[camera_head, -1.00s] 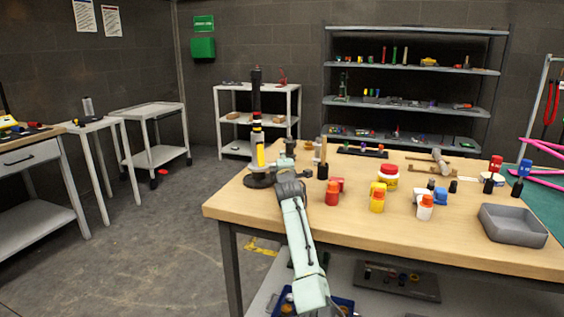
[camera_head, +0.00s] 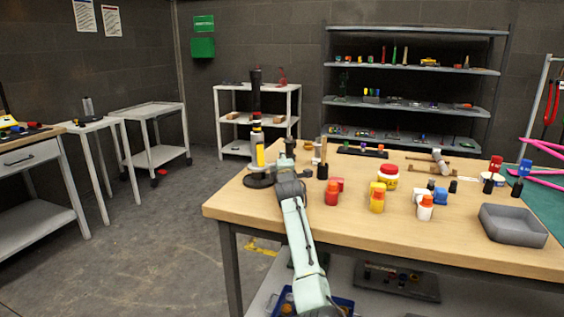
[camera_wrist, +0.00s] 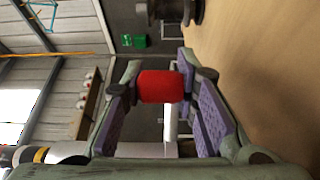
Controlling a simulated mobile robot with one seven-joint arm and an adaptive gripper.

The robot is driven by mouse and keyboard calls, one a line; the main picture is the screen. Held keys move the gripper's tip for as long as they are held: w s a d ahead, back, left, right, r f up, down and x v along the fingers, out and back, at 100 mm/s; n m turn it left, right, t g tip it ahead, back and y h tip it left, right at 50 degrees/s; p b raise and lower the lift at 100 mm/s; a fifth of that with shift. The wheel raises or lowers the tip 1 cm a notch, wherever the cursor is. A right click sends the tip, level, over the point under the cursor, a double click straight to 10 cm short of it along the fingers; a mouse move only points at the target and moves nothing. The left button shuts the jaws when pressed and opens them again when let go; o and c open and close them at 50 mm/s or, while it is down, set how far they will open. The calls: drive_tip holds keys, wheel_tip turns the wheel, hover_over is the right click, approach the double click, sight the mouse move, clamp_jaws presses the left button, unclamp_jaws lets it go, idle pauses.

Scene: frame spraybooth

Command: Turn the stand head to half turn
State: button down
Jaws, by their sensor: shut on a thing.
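Red, yellow and white-orange bottles, including a yellow bottle (camera_head: 377,200), stand right of my arm. A grey tray (camera_head: 513,238) lies at the bench's right. A dark holder with a wooden handle (camera_head: 323,155) stands close right of my gripper. The bench's front left corner is clear.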

drive_tip(key=shift+r, duration=0.1)
drive_tip(key=c, duration=1.2)
unclamp_jaws()
drive_tip(key=shift+c, duration=0.2)
drive_tip(key=shift+s, duration=0.1)
drive_tip(key=s, duration=1.2)
